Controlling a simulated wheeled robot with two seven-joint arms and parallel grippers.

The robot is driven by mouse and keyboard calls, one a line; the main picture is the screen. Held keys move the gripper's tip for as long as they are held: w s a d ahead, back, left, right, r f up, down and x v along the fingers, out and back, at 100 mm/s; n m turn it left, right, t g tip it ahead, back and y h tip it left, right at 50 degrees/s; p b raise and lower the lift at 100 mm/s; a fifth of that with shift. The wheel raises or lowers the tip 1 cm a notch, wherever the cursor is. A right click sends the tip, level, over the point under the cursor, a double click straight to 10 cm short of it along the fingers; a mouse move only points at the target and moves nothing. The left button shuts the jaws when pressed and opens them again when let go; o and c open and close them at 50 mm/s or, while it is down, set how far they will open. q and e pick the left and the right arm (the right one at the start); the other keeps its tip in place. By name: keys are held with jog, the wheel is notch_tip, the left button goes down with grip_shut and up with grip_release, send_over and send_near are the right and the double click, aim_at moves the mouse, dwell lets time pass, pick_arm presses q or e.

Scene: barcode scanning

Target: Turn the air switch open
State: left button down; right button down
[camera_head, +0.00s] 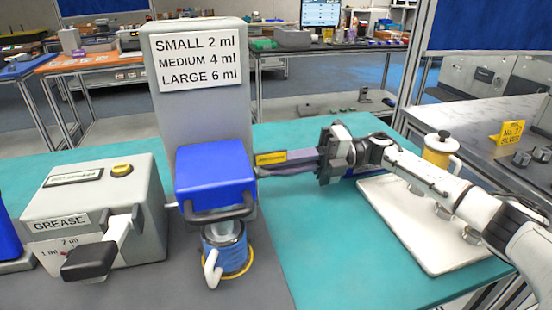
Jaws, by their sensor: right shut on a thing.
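A tall grey machine (200,118) with a blue head (213,170) stands in the middle. A small yellow label (271,158) sits at the right side of the blue head, by the air switch, whose lever is mostly hidden by my fingers. My right gripper (266,170) reaches in from the right, its dark fingers level and pointing left at the machine's side. It is shut on the air switch. My left gripper is out of view.
A blue mug (226,254) with a white handle stands under the blue head. A grey grease box (95,205) with a black-ended lever is at left. A white tray (395,235) with cups and a yellow-and-white jug (440,150) are at right. Teal table (330,265) is bare between.

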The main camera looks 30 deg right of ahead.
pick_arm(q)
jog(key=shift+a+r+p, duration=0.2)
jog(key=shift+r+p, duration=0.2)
pick_arm(e)
jog(key=shift+f+m, duration=0.1)
jog(key=shift+m, duration=1)
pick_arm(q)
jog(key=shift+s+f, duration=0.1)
pick_arm(e)
jog(key=c, duration=1.8)
grip_release()
jog(key=shift+d, duration=0.1)
jog(key=shift+c, duration=0.2)
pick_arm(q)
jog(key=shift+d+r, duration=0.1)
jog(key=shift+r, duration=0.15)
